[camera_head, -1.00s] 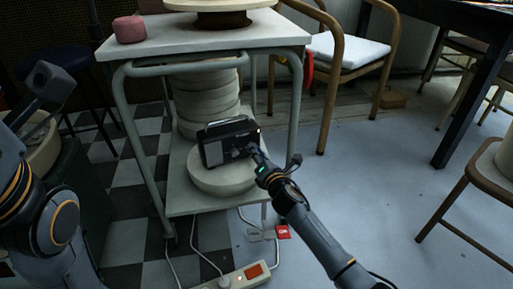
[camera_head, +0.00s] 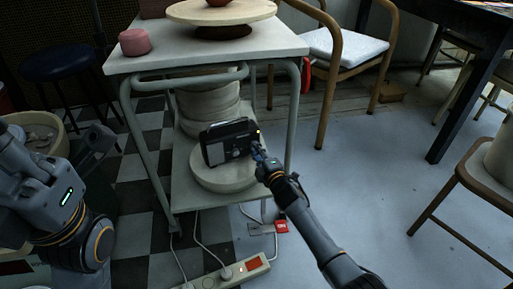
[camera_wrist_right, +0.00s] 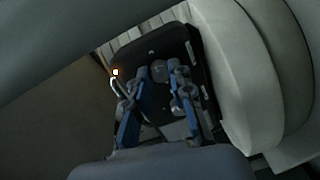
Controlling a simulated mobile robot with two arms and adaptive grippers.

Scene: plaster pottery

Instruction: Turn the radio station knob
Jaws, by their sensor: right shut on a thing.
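My right gripper (camera_head: 262,157) is at the radio's right side. In the right wrist view, the radio's dark side panel (camera_wrist_right: 160,50) faces the camera. A round dark knob (camera_wrist_right: 158,70) on it lies between the two blue fingers of my right gripper (camera_wrist_right: 158,80), which is shut on it. In the head view the knob is hidden behind the fingers. My left arm is at the lower left, with its dark gripper (camera_head: 98,142) away from the radio; its jaws are unclear.
The round plaster slab (camera_head: 222,180) supports the radio, with stacked plaster discs (camera_head: 205,105) behind. A table leg (camera_head: 292,120) stands close to my right gripper. A power strip (camera_head: 235,273) and cables lie on the floor. The floor at right is open, up to a chair (camera_head: 480,175).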

